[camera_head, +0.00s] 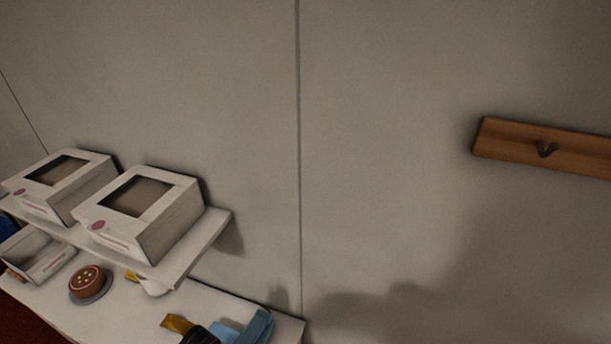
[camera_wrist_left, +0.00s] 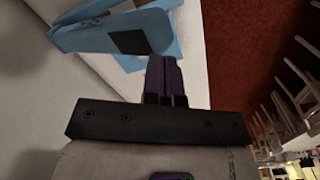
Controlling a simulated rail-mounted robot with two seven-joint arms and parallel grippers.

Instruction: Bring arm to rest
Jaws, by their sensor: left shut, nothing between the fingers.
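My left gripper (camera_wrist_left: 165,62) shows in the left wrist view with its two dark purple fingers together. It is shut and empty. Its fingertips are close to a light blue object (camera_wrist_left: 120,32) with a dark square patch on a white surface; whether they touch it cannot be told. I cannot pick out my left gripper for certain in the head view. My right gripper is in neither view.
In the head view, two white cake boxes (camera_head: 158,243) (camera_head: 84,211) stand on a shelf (camera_head: 190,262). Below, a table (camera_head: 60,316) holds a brown cake (camera_head: 87,279), an open box (camera_head: 22,262) and blue items (camera_head: 258,328). A wooden hook board (camera_head: 510,151) hangs right. Chairs (camera_wrist_left: 285,110) stand beyond red floor.

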